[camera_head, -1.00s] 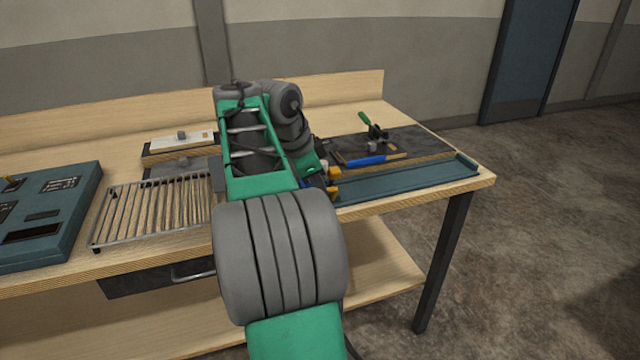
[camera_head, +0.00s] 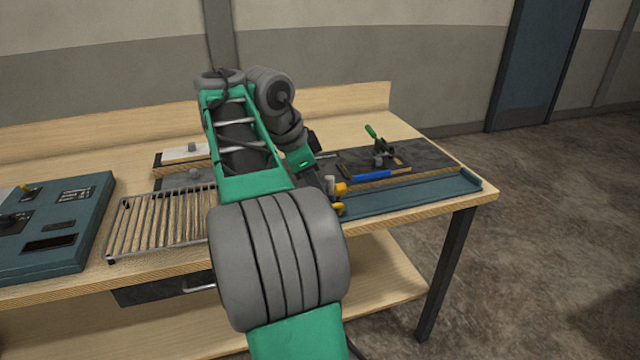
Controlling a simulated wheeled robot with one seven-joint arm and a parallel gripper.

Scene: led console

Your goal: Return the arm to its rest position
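My arm, green and grey, reaches up from the bottom middle and over the workbench (camera_head: 420,207). My gripper (camera_head: 340,198) is small in the view, low on the right side of the arm, near the left end of the long teal tray (camera_head: 415,198). Its two yellow-orange fingertips show a gap between them, and I see nothing held there. The rest of the gripper is hidden behind my arm. A small beige upright piece (camera_head: 329,184) shows just left of the upper fingertip; I cannot tell whether it touches the gripper.
A teal console (camera_head: 50,230) stands at the left. A slatted rack (camera_head: 160,222) lies beside it, partly behind my arm. A dark board (camera_head: 415,155) carries a green-handled clamp (camera_head: 378,140) and a blue-handled tool (camera_head: 373,174). A drawer (camera_head: 165,287) is under the bench. The floor at the right is clear.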

